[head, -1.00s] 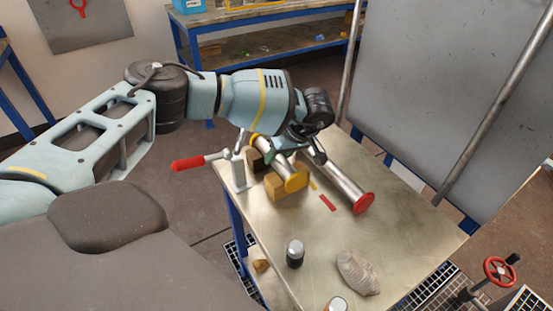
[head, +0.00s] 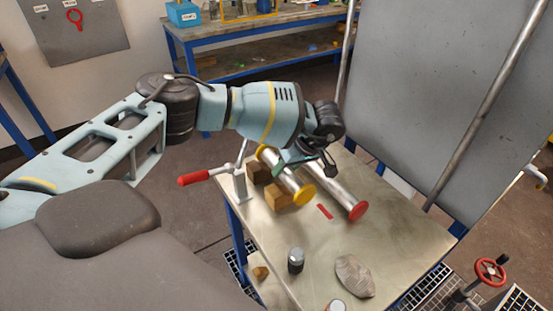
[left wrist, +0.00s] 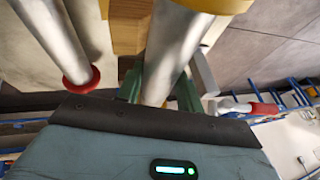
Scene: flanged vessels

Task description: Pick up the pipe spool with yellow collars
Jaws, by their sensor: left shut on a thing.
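The pipe spool with yellow collars (head: 285,177) is a metal tube at the left side of the small table. Its near yellow collar (head: 303,195) and far yellow collar (head: 262,152) both show in the head view. My left gripper (head: 297,160) is shut on its tube between the collars. In the left wrist view, the tube (left wrist: 174,50) passes between the green fingers of the left gripper (left wrist: 160,85). The spool appears beside or just above its wooden blocks (head: 281,196); any gap is unclear. My right gripper is not in view.
A second spool with red collars (head: 340,190) lies close on the right. A red-handled lever clamp (head: 239,184) stands close on the left. A dark bottle (head: 296,260) and a grey stone-like lump (head: 354,276) stand nearer. The table's right part (head: 408,222) is clear.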

